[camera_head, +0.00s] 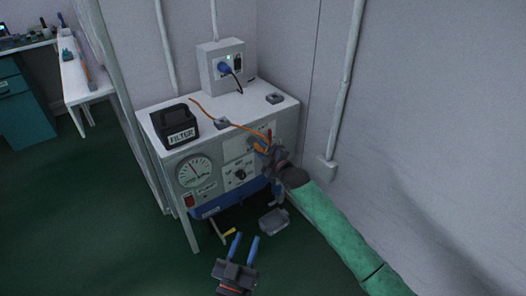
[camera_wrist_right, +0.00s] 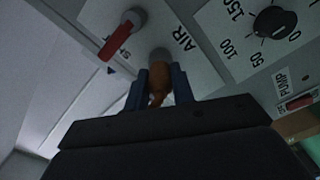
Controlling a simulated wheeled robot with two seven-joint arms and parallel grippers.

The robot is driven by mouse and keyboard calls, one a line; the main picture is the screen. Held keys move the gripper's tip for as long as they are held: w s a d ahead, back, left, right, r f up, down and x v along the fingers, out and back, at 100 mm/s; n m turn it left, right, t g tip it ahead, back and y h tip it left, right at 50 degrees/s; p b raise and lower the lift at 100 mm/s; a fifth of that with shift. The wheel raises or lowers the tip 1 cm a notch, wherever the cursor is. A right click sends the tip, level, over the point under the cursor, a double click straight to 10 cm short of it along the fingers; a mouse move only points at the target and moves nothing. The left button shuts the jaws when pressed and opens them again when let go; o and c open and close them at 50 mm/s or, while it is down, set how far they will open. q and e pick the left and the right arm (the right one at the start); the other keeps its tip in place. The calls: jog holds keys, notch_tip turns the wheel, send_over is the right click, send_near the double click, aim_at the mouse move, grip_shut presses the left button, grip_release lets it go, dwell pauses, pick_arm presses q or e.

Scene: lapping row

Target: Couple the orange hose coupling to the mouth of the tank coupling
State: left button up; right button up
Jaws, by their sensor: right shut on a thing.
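My right gripper (camera_head: 264,146) is at the front panel of the white cabinet, at its right side. In the right wrist view its blue fingers are shut on the orange hose coupling (camera_wrist_right: 159,82). The grey round tank coupling (camera_wrist_right: 159,56) shows directly beyond the orange coupling, beside the label AIR. The two overlap in this view, and I cannot tell whether they touch or are joined. The orange hose (camera_head: 205,112) runs across the cabinet top to the right gripper. My left gripper (camera_head: 244,243) is open and empty, low in front of the cabinet.
The panel carries a gauge (camera_head: 194,171), a dial (camera_wrist_right: 273,22) and a red-handled valve (camera_wrist_right: 117,38) left of the coupling. A black FILTER box (camera_head: 174,126) and a grey socket box (camera_head: 221,68) stand on top. A wall pipe (camera_head: 346,85) rises at right.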

pick_arm(q)
jog(key=shift+f, duration=0.15)
pick_arm(e)
jog(key=shift+w+a, duration=0.45)
jog(key=shift+w, duration=0.15)
jog(key=o, duration=1.1)
pick_arm(q)
jog(key=shift+f, duration=0.15)
notch_tip(320, 180, down, 17)
jog(key=s+g+y, duration=0.1)
jog(key=s+g, duration=0.2)
jog(key=g, duration=0.3)
jog(key=shift+d+f, duration=0.15)
jog(key=shift+f, duration=0.05)
pick_arm(e)
jog(key=v, duration=0.7)
jog(key=shift+s+d, duration=0.2)
jog(key=shift+s, duration=0.1)
